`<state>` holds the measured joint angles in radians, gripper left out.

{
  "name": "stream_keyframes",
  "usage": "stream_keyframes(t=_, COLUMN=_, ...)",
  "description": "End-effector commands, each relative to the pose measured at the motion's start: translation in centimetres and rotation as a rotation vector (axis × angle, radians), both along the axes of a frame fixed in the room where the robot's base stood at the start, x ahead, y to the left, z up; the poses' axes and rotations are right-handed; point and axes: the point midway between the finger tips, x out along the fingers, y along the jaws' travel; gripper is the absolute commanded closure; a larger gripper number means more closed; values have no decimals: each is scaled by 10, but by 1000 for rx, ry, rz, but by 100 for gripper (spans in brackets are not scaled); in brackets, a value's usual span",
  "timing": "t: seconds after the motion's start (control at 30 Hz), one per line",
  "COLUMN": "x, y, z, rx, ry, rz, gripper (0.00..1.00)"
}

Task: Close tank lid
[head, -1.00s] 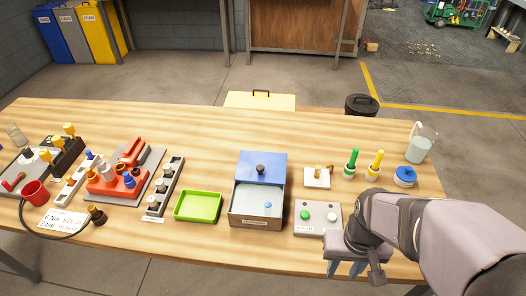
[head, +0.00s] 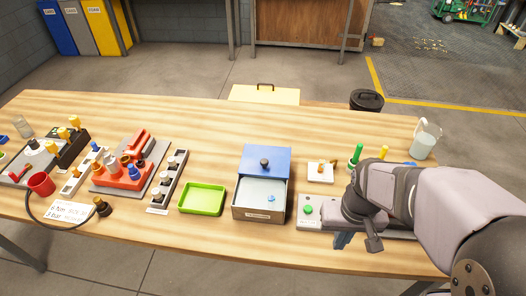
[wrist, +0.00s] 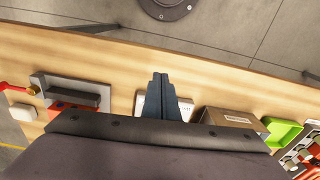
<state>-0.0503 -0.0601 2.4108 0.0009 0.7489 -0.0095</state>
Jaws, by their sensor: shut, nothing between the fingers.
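The tank (head: 258,213) is a brown box with a labelled front, standing at the front middle of the table. Its blue lid (head: 268,158), with a dark knob, sits over the back, leaving the front open. A pale interior with a small blue thing shows inside. My gripper (head: 343,240) is to the right of the tank, at the button panel, pointing down. Its fingers (wrist: 162,95) are together and empty in the wrist view. The tank's side (wrist: 225,117) shows there to their right; the lid cannot be made out in that view.
A button panel (head: 308,210) with a green button lies between tank and gripper, partly hidden by my arm. A green tray (head: 203,198) is left of the tank. A small white pad (head: 320,172) and green and yellow handles (head: 356,155) stand behind. The table behind the lid is clear.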

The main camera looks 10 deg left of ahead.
Motion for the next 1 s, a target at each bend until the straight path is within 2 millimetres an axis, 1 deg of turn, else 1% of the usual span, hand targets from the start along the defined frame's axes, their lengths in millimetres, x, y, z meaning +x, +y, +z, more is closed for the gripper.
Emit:
stream_keyframes(t=0.03, x=20, y=8, z=10, rx=2, ry=-18, rz=25, gripper=100)
stream_keyframes(t=0.17, x=74, y=35, z=35, rx=9, ry=-69, rz=94, gripper=100)
stream_keyframes(t=0.2, x=92, y=45, z=43, rx=12, ry=-86, rz=118, gripper=100)
stream_keyframes(t=0.27, x=116, y=63, z=55, rx=18, ry=-111, rz=154, gripper=100)
stream_keyframes(t=0.3, x=132, y=75, z=63, rx=22, ry=-129, rz=178, gripper=100)
stream_keyframes(t=0.37, x=154, y=94, z=75, rx=29, ry=-154, rz=214, gripper=100)
stream_keyframes(t=0.4, x=168, y=108, z=82, rx=34, ry=-170, rz=236, gripper=100)
stream_keyframes(t=0.47, x=186, y=128, z=93, rx=41, ry=-194, rz=269, gripper=100)
stream_keyframes(t=0.5, x=196, y=141, z=100, rx=46, ry=-211, rz=291, gripper=100)
stream_keyframes(t=0.6, x=217, y=170, z=114, rx=58, ry=-244, rz=336, gripper=100)
stream_keyframes(t=0.73, x=234, y=200, z=127, rx=71, ry=-275, rz=379, gripper=100)
stream_keyframes(t=0.8, x=239, y=210, z=131, rx=75, ry=-287, rz=393, gripper=100)
stream_keyframes(t=0.9, x=243, y=219, z=135, rx=79, ry=-297, rz=406, gripper=100)
stream_keyframes(t=1.0, x=244, y=222, z=136, rx=81, ry=-300, rz=410, gripper=100)
